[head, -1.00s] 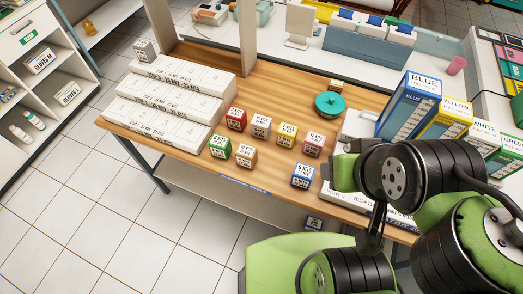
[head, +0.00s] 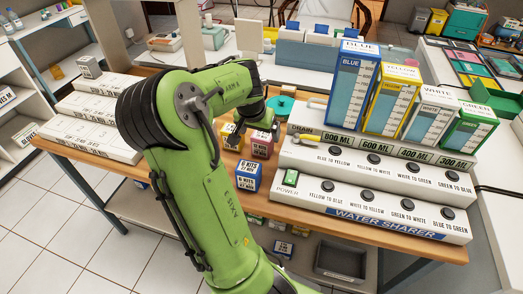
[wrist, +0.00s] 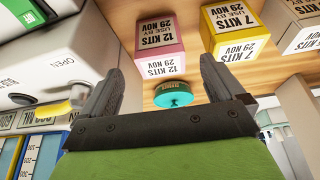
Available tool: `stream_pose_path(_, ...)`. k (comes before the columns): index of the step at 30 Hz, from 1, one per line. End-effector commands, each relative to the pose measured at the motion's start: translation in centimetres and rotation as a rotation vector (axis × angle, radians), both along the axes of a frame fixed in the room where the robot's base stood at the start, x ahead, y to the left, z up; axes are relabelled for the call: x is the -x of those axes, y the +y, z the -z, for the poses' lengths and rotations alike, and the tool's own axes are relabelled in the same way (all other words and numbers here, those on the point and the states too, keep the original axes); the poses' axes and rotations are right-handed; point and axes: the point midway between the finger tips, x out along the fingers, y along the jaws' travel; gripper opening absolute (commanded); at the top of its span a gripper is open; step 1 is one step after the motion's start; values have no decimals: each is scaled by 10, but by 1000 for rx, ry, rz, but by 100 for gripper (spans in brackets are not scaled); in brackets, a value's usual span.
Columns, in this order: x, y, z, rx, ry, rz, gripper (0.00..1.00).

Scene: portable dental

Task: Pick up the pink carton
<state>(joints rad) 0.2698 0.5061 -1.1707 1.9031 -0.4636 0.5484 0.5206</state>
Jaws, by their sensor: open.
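The pink carton (head: 261,147) stands on the wooden table, left of the white sharer machine; my gripper hides part of its top in the head view. In the wrist view the pink carton (wrist: 160,47), marked 12 KITS, 29 NOV, appears upside down beyond the gap between my fingers. My gripper (wrist: 158,85) is open and empty, its fingers apart from the carton as far as I can tell. In the head view my gripper (head: 254,131) is over the table near the pink and yellow cartons.
The yellow carton (head: 228,133) is close on the left. The blue carton (head: 247,177) stands nearer the front edge. A teal round object (head: 281,105) lies behind. The white machine (head: 375,205) blocks the right. A white carton (wrist: 298,27) shows beyond the yellow one.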

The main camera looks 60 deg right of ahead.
Motion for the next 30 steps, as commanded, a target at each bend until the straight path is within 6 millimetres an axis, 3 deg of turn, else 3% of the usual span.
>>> stream_pose_path(1, 1, -5, 15, -2, 4, 4, 96)
stream_pose_path(8, -1, -17, 42, -1, 2, 1, 96)
stream_pose_path(13, -4, -31, 71, -2, 3, 0, 96)
stream_pose_path(22, -5, -35, 78, -1, -1, -2, 96)
stream_pose_path(30, -5, -35, 78, -1, -1, -3, 56)
